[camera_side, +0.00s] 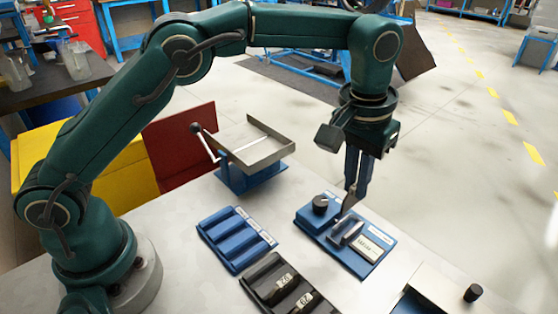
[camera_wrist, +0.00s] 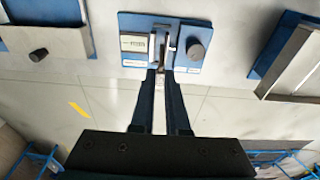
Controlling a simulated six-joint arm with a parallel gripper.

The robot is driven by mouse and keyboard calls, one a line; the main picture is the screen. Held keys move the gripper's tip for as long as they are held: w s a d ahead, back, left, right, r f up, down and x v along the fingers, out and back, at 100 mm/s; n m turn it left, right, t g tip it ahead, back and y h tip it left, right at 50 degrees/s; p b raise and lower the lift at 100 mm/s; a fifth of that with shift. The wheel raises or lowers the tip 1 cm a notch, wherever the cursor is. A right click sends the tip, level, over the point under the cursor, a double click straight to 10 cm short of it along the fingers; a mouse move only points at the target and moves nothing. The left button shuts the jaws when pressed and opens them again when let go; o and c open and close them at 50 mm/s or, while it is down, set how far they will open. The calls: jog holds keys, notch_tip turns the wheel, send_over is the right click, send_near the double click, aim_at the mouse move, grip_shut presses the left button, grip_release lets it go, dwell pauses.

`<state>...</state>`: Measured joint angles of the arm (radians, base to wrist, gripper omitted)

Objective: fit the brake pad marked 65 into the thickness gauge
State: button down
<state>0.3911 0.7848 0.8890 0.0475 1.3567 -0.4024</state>
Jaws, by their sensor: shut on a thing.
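My gripper (camera_side: 357,192) points down, just above the back edge of the blue thickness gauge (camera_side: 375,262). It is shut on a thin brake pad (camera_side: 348,201), most of which the fingers hide; I cannot read a number on it. The gauge carries a dark knob, upright metal jaws and a pale label. In the wrist view the fingertips (camera_wrist: 163,72) reach the near edge of the gauge (camera_wrist: 190,22), close to its jaws. I cannot tell whether the pad touches the gauge.
A blue slotted rack (camera_side: 237,238) looks empty. A black rack (camera_side: 262,270) holds pads with white number labels. A metal tray on a blue stand (camera_side: 252,180) is behind. A metal plate with a dark knob (camera_side: 473,292) is at the front right.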

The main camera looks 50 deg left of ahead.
aim_at(351, 207)
jog(key=shift+f, duration=2.65)
jog(key=shift+f, duration=0.6)
jog(key=c, duration=0.8)
grip_release()
jog(key=shift+c, duration=0.2)
jog(key=shift+s, duration=0.1)
jog(key=shift+r, duration=3.5)
